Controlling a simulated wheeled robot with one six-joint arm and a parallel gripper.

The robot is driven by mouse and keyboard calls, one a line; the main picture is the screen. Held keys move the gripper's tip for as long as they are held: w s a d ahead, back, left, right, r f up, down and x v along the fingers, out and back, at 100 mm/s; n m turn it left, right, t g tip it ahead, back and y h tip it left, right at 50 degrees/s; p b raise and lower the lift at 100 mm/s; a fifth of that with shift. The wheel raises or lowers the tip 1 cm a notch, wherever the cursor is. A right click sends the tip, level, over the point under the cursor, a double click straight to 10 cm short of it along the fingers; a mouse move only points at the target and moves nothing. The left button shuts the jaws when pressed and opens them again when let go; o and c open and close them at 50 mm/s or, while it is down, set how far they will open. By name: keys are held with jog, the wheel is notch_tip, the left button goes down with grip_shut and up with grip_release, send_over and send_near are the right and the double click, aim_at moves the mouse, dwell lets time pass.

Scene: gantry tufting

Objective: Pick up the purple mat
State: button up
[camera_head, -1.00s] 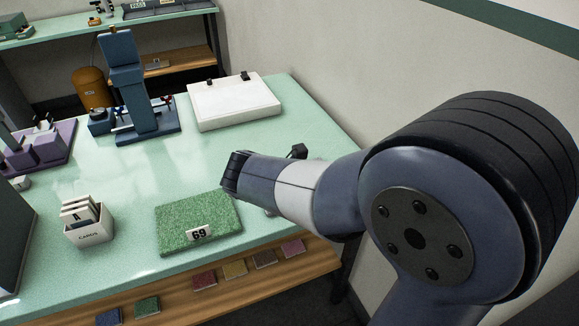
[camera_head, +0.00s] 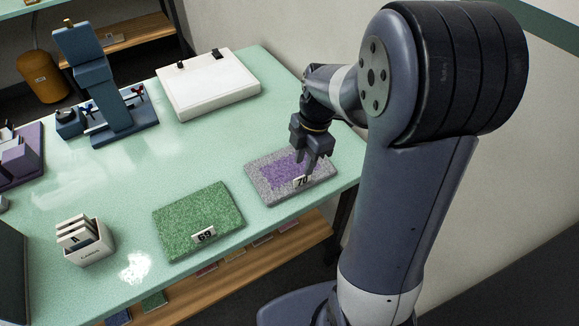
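The purple mat (camera_head: 262,178) lies flat on the green table, near its right front corner. It has a grey border, a purple middle and a white tag reading 70. My gripper (camera_head: 311,170) points down over the mat's right part, close to the tag. Its two fingers look spread, with nothing seen between them. I cannot tell whether the fingertips touch the mat.
A green mat (camera_head: 190,222) tagged 69 lies to the left of the purple mat. A card box (camera_head: 88,245) stands further left. A white board (camera_head: 208,88) and a blue stand (camera_head: 110,100) are behind. The table (camera_head: 190,160) is clear in the middle.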

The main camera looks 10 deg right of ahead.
aim_at(303, 176)
jog(key=shift+a+f+p, duration=0.2)
jog(key=shift+f+p, duration=0.35)
jog(key=shift+f, duration=2.75)
jog(key=shift+c, duration=0.2)
grip_shut()
